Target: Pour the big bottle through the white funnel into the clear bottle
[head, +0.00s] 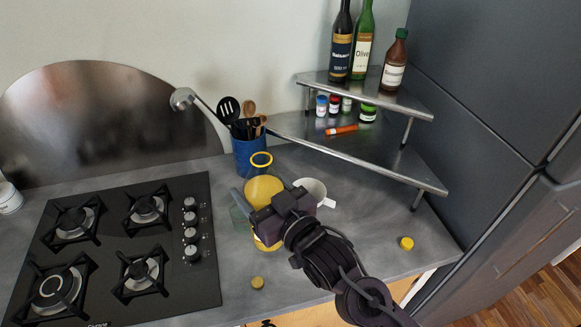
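The big bottle (263,188) is yellow, with a yellow ring-shaped open mouth at its top. It stands about upright on the counter. My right gripper (258,207) comes in from the lower right and is closed around its middle; one finger shows on its left side, the other is hidden. The white funnel (313,187) is just right of the bottle, its wide mouth up and a small tab at its front right. My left gripper is out of view.
A gas hob (125,245) fills the left counter. A blue utensil pot (249,153) stands behind the big bottle. Yellow caps lie at the front (257,282) and right (406,243). A metal corner shelf (370,165) holds bottles and jars. The counter right of my arm is mostly clear.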

